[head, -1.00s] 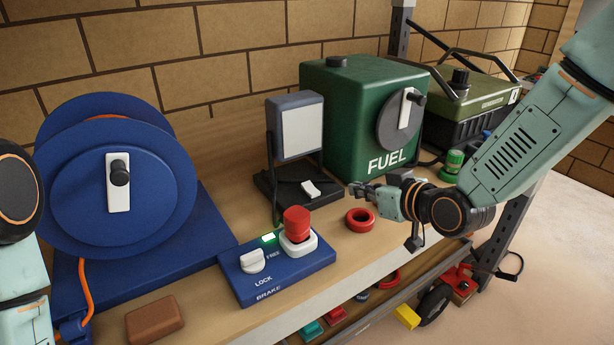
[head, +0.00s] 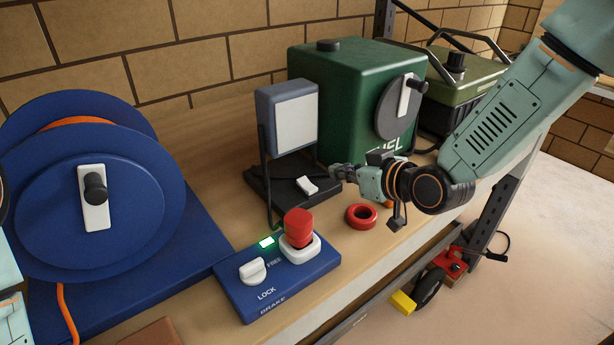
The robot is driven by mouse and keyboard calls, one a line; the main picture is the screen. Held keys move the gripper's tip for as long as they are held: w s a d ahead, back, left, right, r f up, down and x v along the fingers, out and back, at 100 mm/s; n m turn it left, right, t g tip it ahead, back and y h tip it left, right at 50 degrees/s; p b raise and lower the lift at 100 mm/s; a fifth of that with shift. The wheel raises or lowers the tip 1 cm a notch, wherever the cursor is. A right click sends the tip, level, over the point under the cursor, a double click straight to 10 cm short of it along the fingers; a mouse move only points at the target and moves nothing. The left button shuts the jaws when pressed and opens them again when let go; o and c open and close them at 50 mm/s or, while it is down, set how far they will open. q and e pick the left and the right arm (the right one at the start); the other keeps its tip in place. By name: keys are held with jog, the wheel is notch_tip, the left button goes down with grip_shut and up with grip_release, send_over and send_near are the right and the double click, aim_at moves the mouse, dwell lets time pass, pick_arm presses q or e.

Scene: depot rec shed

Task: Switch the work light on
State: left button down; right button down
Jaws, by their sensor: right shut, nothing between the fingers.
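The work light (head: 290,120) stands on the bench, with a blue-grey housing and a pale panel that shows no clear glow. Its black base (head: 268,190) carries a white rocker switch (head: 307,185) on the side facing my right gripper. My right gripper (head: 336,172) is shut and empty, just right of the switch and slightly beyond it. A small gap seems to separate the fingertips from the switch. I cannot tell which way the rocker is tipped. Parts of my left arm show at the left edge; its gripper is out of view.
A blue brake box (head: 228,290) with a white knob, lit green lamp and red plug stands in front. A red ring (head: 361,217) lies below my right gripper. The green fuel tank (head: 340,90) stands behind, the blue cable reel (head: 80,200) at left.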

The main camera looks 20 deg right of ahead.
send_over(308, 187)
jog(key=s, duration=0.1)
jog(key=f, duration=0.4)
jog(key=shift+s+d+f, duration=0.1)
jog(key=shift+s+d, duration=0.05)
jog(key=shift+d, duration=0.15)
jog(key=f, duration=0.1)
jog(key=w+f, duration=0.1)
jog(key=f, duration=0.1)
jog(key=shift+a, duration=0.2)
jog(key=shift+w+f, duration=0.2)
jog(key=shift+f, duration=0.15)
jog(key=shift+s, duration=0.1)
jog(key=shift+r, duration=0.1)
